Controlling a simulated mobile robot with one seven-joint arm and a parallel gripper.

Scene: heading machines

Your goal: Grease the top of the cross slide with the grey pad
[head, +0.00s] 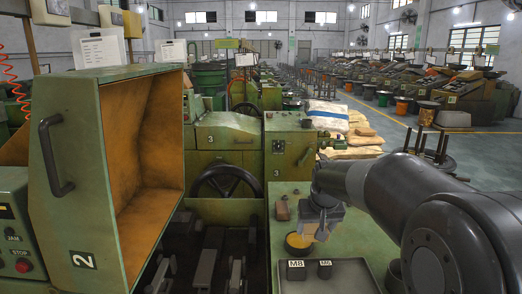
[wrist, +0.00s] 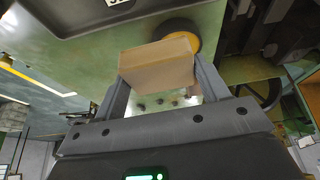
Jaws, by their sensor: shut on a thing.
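My gripper (head: 318,226) is shut on a tan, block-shaped pad (wrist: 157,68). The pad looks beige rather than grey and spans both fingers in the wrist view. In the head view the gripper hangs over the green bench top, just above and right of a round tin of yellow grease (head: 298,243). The tin also shows beyond the pad in the wrist view (wrist: 178,29). I cannot tell whether pad and grease touch. Dark metal slides (head: 205,268) lie in the open machine at the bottom left; which one is the cross slide is unclear.
An open green guard (head: 72,200) marked 2 stands at the left. A dark tray (head: 335,277) with blocks labelled M8 and M6 lies in front of the tin. A small brown block (head: 282,209) sits behind the tin. A handwheel (head: 226,184) is behind the slides.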

